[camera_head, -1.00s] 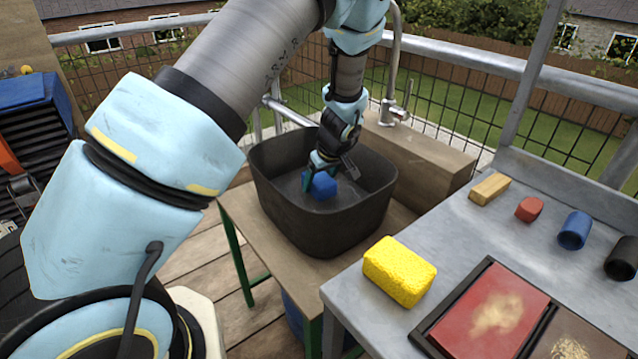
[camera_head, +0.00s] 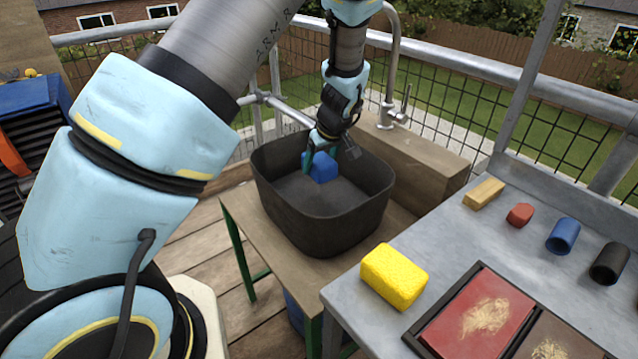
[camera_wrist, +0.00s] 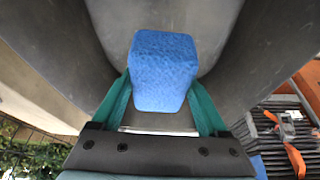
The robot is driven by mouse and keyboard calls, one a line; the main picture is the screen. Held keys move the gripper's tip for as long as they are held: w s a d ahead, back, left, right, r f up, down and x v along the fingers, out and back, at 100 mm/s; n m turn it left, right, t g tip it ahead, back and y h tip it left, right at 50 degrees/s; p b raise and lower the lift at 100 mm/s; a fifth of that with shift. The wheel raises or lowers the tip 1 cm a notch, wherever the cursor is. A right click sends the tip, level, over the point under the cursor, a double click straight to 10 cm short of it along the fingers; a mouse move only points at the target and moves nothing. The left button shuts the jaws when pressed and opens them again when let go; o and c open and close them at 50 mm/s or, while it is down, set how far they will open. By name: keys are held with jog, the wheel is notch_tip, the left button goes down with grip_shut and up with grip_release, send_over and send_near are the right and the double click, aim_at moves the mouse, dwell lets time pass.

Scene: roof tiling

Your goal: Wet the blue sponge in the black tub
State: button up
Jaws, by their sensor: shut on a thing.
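The black tub (camera_head: 318,222) stands on a wooden bench in the middle of the head view. My gripper (camera_head: 330,156) points down into the tub. It is shut on the blue sponge (camera_head: 320,168), which is held inside the tub near the far wall. In the wrist view the blue sponge (camera_wrist: 163,75) sits between the two green fingers of my gripper (camera_wrist: 165,108), with the tub's grey walls (camera_wrist: 262,40) around it. I cannot tell whether there is water in the tub or whether the sponge touches the bottom.
A tap (camera_head: 393,80) rises behind the tub. A metal table on the right holds a yellow sponge (camera_head: 394,277), a tray with a red pad (camera_head: 478,318), a wooden block (camera_head: 484,193), a red piece (camera_head: 520,214), a blue tube (camera_head: 563,236) and a black tube (camera_head: 609,263).

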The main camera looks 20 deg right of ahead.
aim_at(319, 158)
jog(key=shift+r+p, duration=2)
jog(key=shift+r, duration=1.55)
jog(key=shift+r+p, duration=1.15)
jog(key=shift+r, duration=0.85)
